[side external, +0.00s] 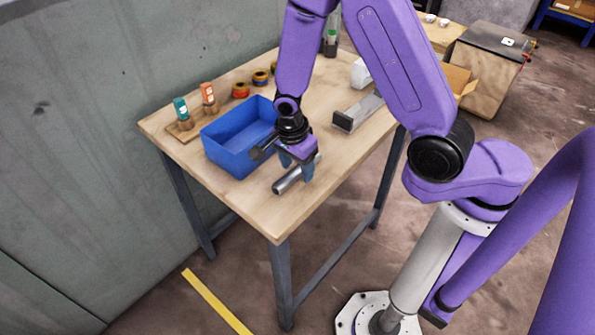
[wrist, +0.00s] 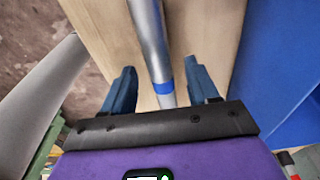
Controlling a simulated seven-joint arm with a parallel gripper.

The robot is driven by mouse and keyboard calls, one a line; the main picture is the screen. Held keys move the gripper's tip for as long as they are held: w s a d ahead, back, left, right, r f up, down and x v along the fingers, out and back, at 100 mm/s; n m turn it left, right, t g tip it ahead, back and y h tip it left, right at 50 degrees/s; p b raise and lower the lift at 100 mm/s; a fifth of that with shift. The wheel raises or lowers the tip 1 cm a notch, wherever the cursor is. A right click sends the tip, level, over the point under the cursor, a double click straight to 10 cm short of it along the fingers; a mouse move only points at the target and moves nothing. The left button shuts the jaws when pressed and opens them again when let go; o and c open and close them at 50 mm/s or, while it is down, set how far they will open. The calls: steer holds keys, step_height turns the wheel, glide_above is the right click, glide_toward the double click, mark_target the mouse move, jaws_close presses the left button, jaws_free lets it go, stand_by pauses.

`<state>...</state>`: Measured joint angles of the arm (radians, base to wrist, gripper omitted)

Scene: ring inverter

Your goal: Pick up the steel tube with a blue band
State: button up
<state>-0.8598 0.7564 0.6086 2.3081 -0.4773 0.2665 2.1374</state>
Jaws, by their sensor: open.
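The steel tube (side external: 290,180) lies on the wooden table near its front corner, beside the blue bin. In the wrist view the steel tube (wrist: 151,40) runs from the top edge down between my fingers, and its blue band (wrist: 164,88) shows level with them. My gripper (side external: 297,170) is low over the tube and hides part of it in the side view. In the wrist view my gripper (wrist: 162,82) is open, with one blue finger on each side of the tube and a gap on both sides. The tube's near end is hidden behind the gripper body.
The blue bin (side external: 222,161) stands close behind and left of my gripper. A wooden holder (side external: 172,134) with a teal and an orange item is at the far left. Several coloured rolls (side external: 241,91) line the back. A grey metal piece (side external: 345,120) lies to the right. The table's front corner is clear.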

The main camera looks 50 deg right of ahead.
steer(key=shift+f, duration=0.35)
jaws_close()
stand_by(0.7)
